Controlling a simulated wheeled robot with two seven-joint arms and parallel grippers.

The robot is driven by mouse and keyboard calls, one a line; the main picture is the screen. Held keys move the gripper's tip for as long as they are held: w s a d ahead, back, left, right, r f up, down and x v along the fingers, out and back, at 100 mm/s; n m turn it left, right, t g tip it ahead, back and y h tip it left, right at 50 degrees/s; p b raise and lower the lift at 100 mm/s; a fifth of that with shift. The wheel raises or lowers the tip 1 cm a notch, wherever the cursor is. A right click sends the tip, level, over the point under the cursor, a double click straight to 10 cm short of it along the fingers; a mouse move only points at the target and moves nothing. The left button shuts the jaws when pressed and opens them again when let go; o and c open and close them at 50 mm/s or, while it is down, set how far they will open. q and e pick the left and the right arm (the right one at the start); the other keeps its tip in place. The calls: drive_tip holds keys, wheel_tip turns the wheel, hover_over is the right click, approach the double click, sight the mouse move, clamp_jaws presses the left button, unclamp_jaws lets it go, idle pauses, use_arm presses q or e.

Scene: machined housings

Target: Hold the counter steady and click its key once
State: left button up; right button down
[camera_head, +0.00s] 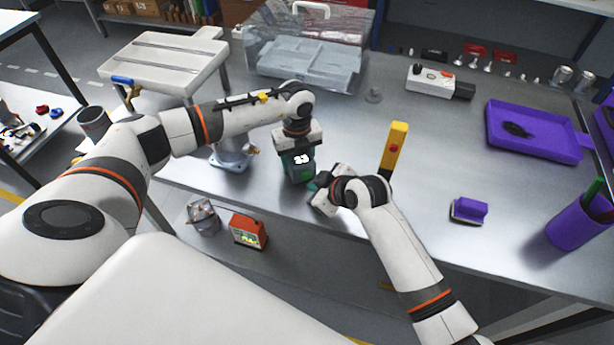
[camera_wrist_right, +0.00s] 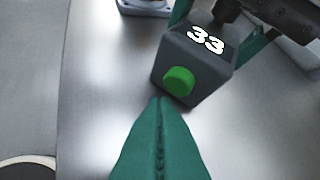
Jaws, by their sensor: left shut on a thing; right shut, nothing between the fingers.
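The counter (camera_head: 300,162) is a dark grey box with a white number display on the metal table. In the right wrist view the counter (camera_wrist_right: 196,62) reads 33, and its round green key (camera_wrist_right: 179,81) faces my right gripper. My left gripper (camera_head: 299,150) is shut on the counter from above; its green fingers flank the box in the right wrist view. My right gripper (camera_head: 314,187) is shut and empty beside the counter. Its green fingertips (camera_wrist_right: 160,100) are just short of the key or touching its lower edge; I cannot tell which.
A yellow post with a red button (camera_head: 394,148) stands right of my right gripper. A purple block (camera_head: 469,210), purple tray (camera_head: 535,131) and purple cup (camera_head: 582,222) are further right. A clear case (camera_head: 308,55) stands behind. The table's front edge is close to the counter.

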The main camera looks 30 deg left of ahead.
drive_tip(key=shift+a, duration=0.1)
drive_tip(key=shift+w+a, duration=0.25)
drive_tip(key=shift+w+a, duration=0.2)
drive_tip(key=shift+a, duration=0.05)
idle(0.6)
drive_tip(key=shift+w+a+r, duration=0.25)
drive_tip(key=shift+a, duration=0.2)
idle(0.8)
drive_tip(key=shift+s+d+r, duration=0.1)
drive_tip(key=shift+s+d, duration=0.15)
drive_tip(key=shift+s, duration=0.3)
drive_tip(key=shift+s+d+r, duration=0.1)
drive_tip(key=shift+s+d, duration=0.1)
drive_tip(key=shift+s, duration=0.3)
drive_tip(key=shift+d, duration=0.2)
